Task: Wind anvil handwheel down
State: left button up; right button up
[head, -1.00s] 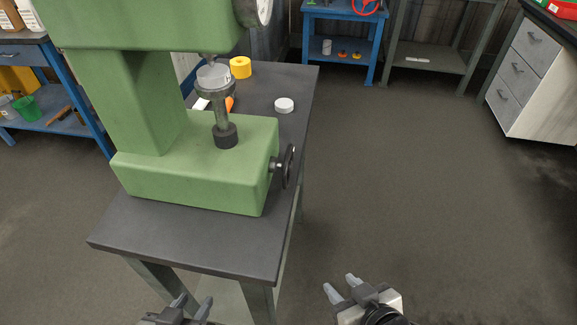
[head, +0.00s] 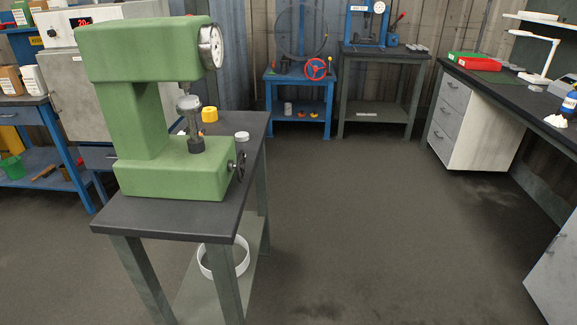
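A green bench hardness tester (head: 165,180) stands on a dark-topped table (head: 155,215) at the left. A small black handwheel (head: 238,166) sits on the right side of its base. A vertical spindle (head: 195,125) rises from a dark collar (head: 196,145) on the base and carries a round grey anvil (head: 189,103) below the machine's head. A clear-looking round piece shows at the anvil; its contact with the head above is too small to tell. A round dial (head: 211,47) is on the head's right end. Neither gripper is in view.
A yellow roll (head: 209,114) and a white disc (head: 242,136) lie on the table behind the tester. A blue stand with a red wheel (head: 316,69) is at the back. The floor right of the table is clear.

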aim_at(240, 165)
jog(key=z, duration=0.6)
jog(key=i, duration=3.5)
jog(key=u, duration=4.5)
